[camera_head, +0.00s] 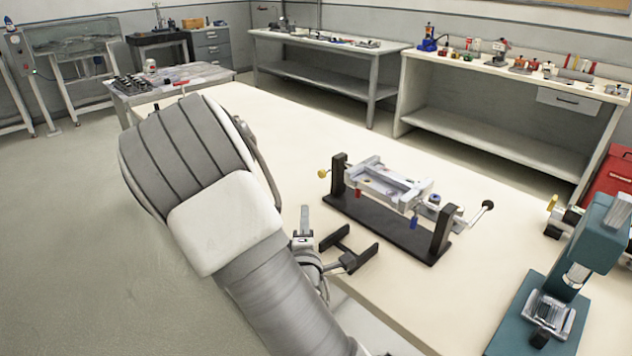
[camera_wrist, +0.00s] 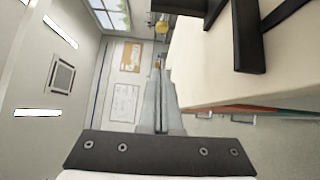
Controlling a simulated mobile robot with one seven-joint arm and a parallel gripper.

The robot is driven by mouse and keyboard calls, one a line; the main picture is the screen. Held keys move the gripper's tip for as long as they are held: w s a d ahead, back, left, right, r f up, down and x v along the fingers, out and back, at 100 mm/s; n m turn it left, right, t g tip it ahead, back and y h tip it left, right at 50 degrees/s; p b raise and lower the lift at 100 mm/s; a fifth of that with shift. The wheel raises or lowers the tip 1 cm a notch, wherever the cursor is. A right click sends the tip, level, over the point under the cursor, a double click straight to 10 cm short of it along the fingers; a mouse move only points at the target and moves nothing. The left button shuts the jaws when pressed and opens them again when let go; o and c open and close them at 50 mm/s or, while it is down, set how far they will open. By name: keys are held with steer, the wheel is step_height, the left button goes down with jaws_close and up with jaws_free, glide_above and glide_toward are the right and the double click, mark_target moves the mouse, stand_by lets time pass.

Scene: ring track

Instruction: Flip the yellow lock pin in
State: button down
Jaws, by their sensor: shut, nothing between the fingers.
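The yellow lock pin (camera_head: 322,173) shows as a round yellow knob at the left end of the fixture, beside its left black upright. In the wrist view the yellow knob (camera_wrist: 161,27) is beyond my fingertips, near the top middle. The fixture (camera_head: 392,190) holds a pale grey tilting frame between two black uprights on a black base. My gripper (camera_head: 305,212) is over the table's front edge, in front of the fixture and apart from the pin. Its fingers (camera_wrist: 160,72) are shut together with nothing between them. The pin's shaft is too small to make out.
A ball-ended crank (camera_head: 484,209) sticks out at the fixture's right end. A teal press (camera_head: 570,280) stands at the right. The table (camera_head: 290,130) is clear behind the fixture.

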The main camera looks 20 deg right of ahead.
mark_target(324, 176)
steer(key=s+d+b+x, duration=0.1)
steer(key=d+x, duration=0.1)
steer(key=x, duration=1.1)
steer(key=shift+d+b, duration=0.25)
steer(key=shift+b, duration=0.05)
steer(key=shift+w+d+b, duration=0.15)
steer(key=shift+d+b, duration=0.15)
steer(key=shift+d, duration=0.2)
steer(key=shift+w+d+b, duration=0.2)
steer(key=shift+d+b, duration=0.05)
steer(key=shift+d, duration=0.25)
